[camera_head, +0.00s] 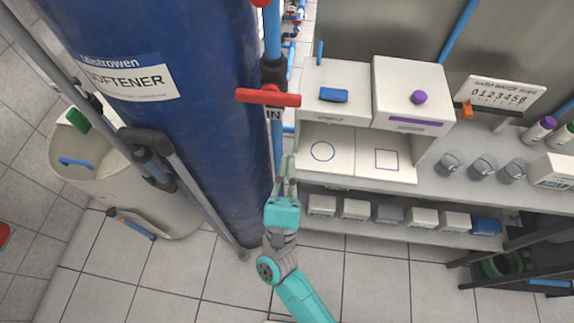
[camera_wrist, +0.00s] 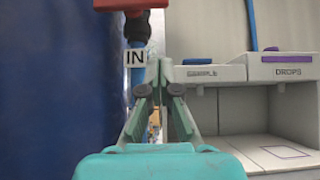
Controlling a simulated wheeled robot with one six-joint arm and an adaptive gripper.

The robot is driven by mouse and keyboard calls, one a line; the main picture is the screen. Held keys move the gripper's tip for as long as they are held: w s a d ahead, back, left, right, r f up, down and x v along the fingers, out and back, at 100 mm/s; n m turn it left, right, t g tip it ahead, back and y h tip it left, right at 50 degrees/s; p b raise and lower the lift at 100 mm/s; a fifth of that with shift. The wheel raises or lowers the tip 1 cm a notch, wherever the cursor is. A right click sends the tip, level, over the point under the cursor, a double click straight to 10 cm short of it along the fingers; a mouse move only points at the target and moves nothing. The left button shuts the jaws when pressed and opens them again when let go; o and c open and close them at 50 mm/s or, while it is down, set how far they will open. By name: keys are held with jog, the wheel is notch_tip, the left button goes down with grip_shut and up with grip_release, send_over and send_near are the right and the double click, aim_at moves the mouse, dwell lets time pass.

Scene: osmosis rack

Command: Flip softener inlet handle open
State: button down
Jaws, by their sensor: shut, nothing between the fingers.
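The softener inlet handle (camera_head: 268,96) is a red bar on a dark valve, set crosswise to the blue vertical pipe (camera_head: 277,150) beside the large blue softener tank (camera_head: 200,110). A white "IN" label (camera_wrist: 136,57) sits just below it. In the wrist view the red handle (camera_wrist: 130,4) is cut off by the top edge. My gripper (camera_head: 287,160) is shut and empty, pointing up below the handle and apart from it. In the wrist view its fingertips (camera_wrist: 159,65) appear just right of the "IN" label.
A bench (camera_head: 465,184) with two boxes, one with a blue handle (camera_head: 333,95) and one with a purple knob (camera_head: 418,97), stands close to the right. Several cups and a counter sign (camera_head: 502,94) are farther right. A cream bin (camera_head: 100,175) stands left of the tank.

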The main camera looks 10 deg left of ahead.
aim_at(268, 98)
jog(key=w+r, duration=0.4)
jog(key=r, duration=0.4)
jog(key=shift+w+r, duration=0.35)
jog(key=shift+r, duration=0.05)
jog(key=shift+w+d+n+y, duration=0.1)
jog(key=shift+d+n+y, duration=0.05)
jog(key=shift+n+y, duration=0.3)
